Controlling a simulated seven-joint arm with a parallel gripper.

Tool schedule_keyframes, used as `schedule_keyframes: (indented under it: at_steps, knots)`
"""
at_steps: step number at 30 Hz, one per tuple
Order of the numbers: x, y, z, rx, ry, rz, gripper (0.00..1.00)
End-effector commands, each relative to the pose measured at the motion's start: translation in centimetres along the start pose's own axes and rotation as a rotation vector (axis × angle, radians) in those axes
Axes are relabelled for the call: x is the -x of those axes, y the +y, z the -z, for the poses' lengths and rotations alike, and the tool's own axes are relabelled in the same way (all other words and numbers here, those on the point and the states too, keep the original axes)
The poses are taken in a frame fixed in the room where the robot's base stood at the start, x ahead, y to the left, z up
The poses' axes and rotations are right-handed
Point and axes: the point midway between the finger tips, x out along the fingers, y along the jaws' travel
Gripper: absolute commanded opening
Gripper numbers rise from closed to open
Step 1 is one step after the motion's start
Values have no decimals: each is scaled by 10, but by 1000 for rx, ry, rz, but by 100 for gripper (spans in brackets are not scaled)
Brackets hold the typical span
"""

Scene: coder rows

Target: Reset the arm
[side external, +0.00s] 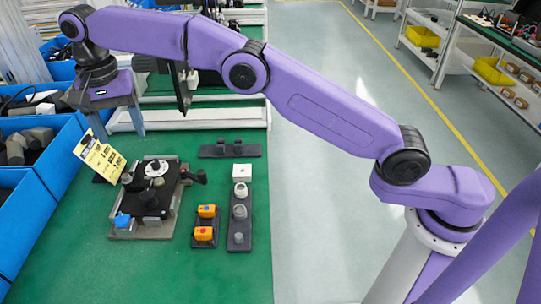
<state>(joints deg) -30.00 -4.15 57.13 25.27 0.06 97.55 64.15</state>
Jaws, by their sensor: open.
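My gripper (118,125) is at the upper left at the end of my purple arm. Its two grey fingers point down and are spread apart, with nothing seen between them. It is above the green work surface (228,275), near the blue bins. A yellow printed tag (100,158) shows just below the fingers; I cannot tell if it touches them. A fixture with a round white dial (154,168), a black block and a blue knob (122,221) stands lower right of the gripper, apart from it.
Blue bins (62,155) line the left edge. A dark strip (239,225) holds round grey pieces and a white cube (242,171). Beside it, a small dark tray holds orange blocks (206,211). A dark rail (230,150) lies behind. The front right of the green surface is clear.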

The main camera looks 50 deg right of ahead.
Motion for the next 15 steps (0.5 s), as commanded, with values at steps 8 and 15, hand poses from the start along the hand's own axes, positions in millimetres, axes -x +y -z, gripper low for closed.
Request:
schedule_keyframes:
  at_steps: [8,15]
  knots:
    - [22,32,-25,270,3,5,68]
    - [31,85,-56,541,7,12,68]
